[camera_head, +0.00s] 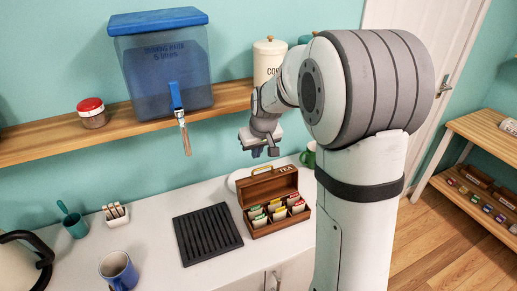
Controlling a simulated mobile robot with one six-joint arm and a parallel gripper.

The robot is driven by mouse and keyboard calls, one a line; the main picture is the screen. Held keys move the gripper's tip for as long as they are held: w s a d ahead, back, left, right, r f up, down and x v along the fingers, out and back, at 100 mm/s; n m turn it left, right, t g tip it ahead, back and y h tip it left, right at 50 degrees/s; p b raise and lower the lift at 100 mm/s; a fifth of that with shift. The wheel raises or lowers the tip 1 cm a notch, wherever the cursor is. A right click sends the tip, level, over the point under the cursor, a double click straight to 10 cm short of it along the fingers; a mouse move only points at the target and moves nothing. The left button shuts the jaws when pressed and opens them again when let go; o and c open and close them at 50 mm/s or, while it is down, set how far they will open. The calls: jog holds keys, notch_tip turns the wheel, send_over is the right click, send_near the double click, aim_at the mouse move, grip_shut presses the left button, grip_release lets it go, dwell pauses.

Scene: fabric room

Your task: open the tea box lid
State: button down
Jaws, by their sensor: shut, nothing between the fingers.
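The wooden tea box (277,228) stands on the white counter, right of the black ribbed mat. Its lid (268,187) is raised at the back of the box. Several colourful tea packets (279,212) show in the compartments inside. A light handle-like piece (262,170) shows at the lid's top edge. My gripper (265,152) is shut and empty, above and behind the raised lid in the picture, apart from it as far as I can tell. My gripper's fingertips are small and partly hidden.
The black ribbed mat (207,234) lies left of the box. A blue mug (119,270), a kettle (22,262) and a green mug (308,156) stand on the counter. Above, a wooden shelf (50,144) holds a blue water tank (168,75) and a white canister (268,58).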

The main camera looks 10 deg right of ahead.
jog(key=p, duration=0.1)
send_over(258, 180)
jog(key=w, duration=0.3)
jog(key=f, duration=0.6)
jog(key=shift+a+f, duration=0.1)
jog(key=shift+a, duration=0.2)
jog(key=shift+f, duration=0.1)
jog(key=shift+s+b, duration=0.1)
jog(key=shift+b, duration=0.55)
jog(key=s+t+b, duration=0.1)
jog(key=b, duration=0.2)
jog(key=shift+s+d+b, duration=0.15)
jog(key=shift+s+b, duration=0.05)
jog(key=shift+b, duration=0.1)
jog(key=shift+s+d+r+b, duration=0.15)
jog(key=shift+s+r+b, duration=0.35)
jog(key=shift+s, duration=0.25)
